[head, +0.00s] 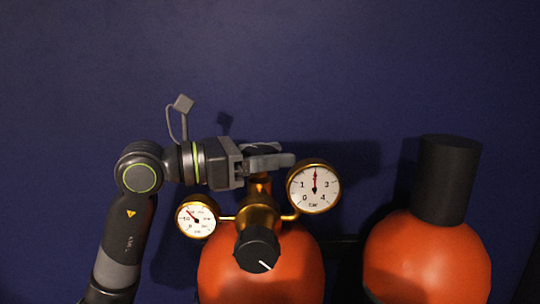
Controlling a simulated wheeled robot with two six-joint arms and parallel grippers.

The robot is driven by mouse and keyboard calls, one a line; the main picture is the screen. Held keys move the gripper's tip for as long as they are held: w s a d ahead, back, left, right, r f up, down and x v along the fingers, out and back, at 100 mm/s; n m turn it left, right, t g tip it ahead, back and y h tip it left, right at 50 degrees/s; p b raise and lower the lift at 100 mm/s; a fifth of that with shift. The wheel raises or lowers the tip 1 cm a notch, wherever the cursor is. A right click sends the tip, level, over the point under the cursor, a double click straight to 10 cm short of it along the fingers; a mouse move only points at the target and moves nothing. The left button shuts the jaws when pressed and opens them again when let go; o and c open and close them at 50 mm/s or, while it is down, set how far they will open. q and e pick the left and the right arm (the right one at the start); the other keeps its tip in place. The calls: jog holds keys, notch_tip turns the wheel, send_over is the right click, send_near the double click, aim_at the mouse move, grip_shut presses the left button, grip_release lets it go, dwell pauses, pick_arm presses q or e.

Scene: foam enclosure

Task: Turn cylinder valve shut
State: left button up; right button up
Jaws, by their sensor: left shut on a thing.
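An orange gas cylinder (221,273) stands at the lower middle with a brass regulator (260,213) on its top. The regulator carries a black knob (256,249) with a white mark, a small left gauge (197,216) and a larger right gauge (314,188) marked bar, its needle pointing straight up. My left gripper (272,161) comes in from the left above the regulator. It is shut on the cylinder valve (262,148), of which only a dark sliver shows behind the fingers. The fingers hide the rest of the valve. My right gripper is not in view.
A second orange cylinder (427,262) with a black cap (448,178) stands to the right, apart from the first. A dark blue wall (350,70) is close behind. The right gauge sits just beside my left fingertips. The space above is clear.

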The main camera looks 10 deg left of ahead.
pick_arm(q)
jog(key=shift+f+m+g+h+b, duration=0.15)
jog(key=shift+m+g+h+b, duration=0.45)
jog(key=shift+m+g+b, duration=0.65)
jog(key=g, duration=0.1)
jog(key=m+g, duration=0.1)
jog(key=g, duration=0.1)
jog(key=shift+s+d+h+b, duration=0.1)
jog(key=shift+s+h+b, duration=0.1)
jog(key=shift+h+b, duration=0.1)
jog(key=m+g, duration=0.1)
jog(key=g, duration=0.1)
jog(key=m+g+b, duration=0.1)
jog(key=shift+s+m+g, duration=0.2)
jog(key=shift+m+g, duration=0.05)
jog(key=shift+g, duration=0.1)
jog(key=shift+s+r+m+g, duration=0.1)
jog(key=shift+m+g, duration=0.6)
jog(key=shift+g, duration=0.35)
jog(key=shift+s+r+m+g, duration=0.1)
jog(key=shift+m+g, duration=0.6)
jog(key=shift+g, duration=0.65)
jog(key=o, duration=1)
jog(key=shift+c, duration=0.2)
